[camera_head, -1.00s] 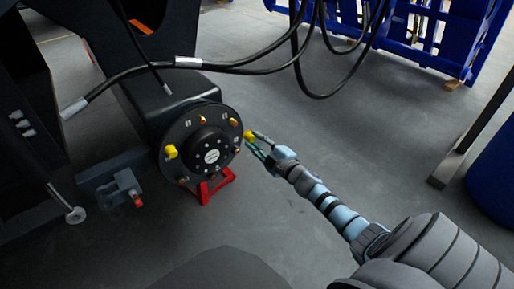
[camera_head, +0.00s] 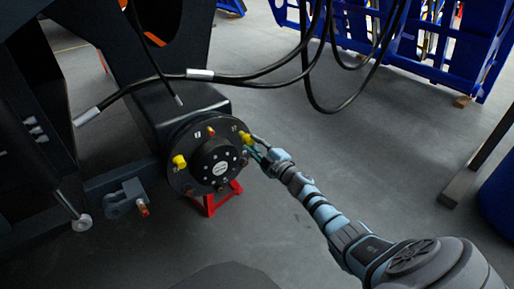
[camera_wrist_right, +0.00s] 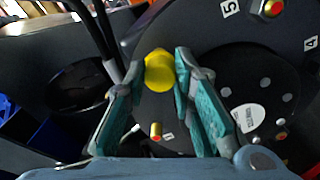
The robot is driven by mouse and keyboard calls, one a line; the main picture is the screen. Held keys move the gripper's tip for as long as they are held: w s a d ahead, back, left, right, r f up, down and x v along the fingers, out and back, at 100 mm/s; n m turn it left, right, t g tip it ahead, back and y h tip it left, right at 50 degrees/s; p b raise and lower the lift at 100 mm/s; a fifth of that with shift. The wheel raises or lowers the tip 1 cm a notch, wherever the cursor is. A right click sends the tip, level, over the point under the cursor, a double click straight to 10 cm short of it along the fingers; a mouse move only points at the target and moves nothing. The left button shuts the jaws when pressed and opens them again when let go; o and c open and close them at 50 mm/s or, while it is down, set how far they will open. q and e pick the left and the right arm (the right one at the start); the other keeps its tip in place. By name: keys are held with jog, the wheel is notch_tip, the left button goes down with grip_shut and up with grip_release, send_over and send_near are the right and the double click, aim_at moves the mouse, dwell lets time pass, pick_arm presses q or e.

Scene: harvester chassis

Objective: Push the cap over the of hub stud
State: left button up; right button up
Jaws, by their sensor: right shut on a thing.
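A black hub (camera_head: 207,146) with several studs around its rim faces me in the head view. My right gripper (camera_head: 257,144) is at its upper right edge. It is shut on a yellow cap (camera_head: 247,138), which also shows between the fingertips (camera_wrist_right: 160,60) in the right wrist view as the yellow cap (camera_wrist_right: 160,73). The cap lies over the hub's rim; any stud behind it is hidden, so I cannot tell if they touch. Another yellow cap (camera_head: 179,161) sits at the hub's left. A bare stud (camera_wrist_right: 156,131) shows below the held cap. My left gripper is out of view.
Black hoses (camera_head: 262,82) hang above the hub. A red stand (camera_head: 222,197) is beneath it. A dark chassis (camera_head: 165,105) is behind and left. Blue racks (camera_head: 420,45) stand at the back right. Grey floor is open around my right arm.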

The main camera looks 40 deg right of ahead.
dwell(0.4)
jog(key=shift+w+b, duration=0.9)
jog(key=shift+w, duration=0.7)
jog(key=shift+w, duration=0.1)
jog(key=o, duration=0.9)
jog(key=s+p, duration=0.2)
jog(key=s, duration=0.2)
jog(key=shift+s+r+p, duration=0.1)
jog(key=shift+s+p, duration=0.2)
jog(key=shift+p, duration=0.05)
jog(key=shift+s, duration=0.2)
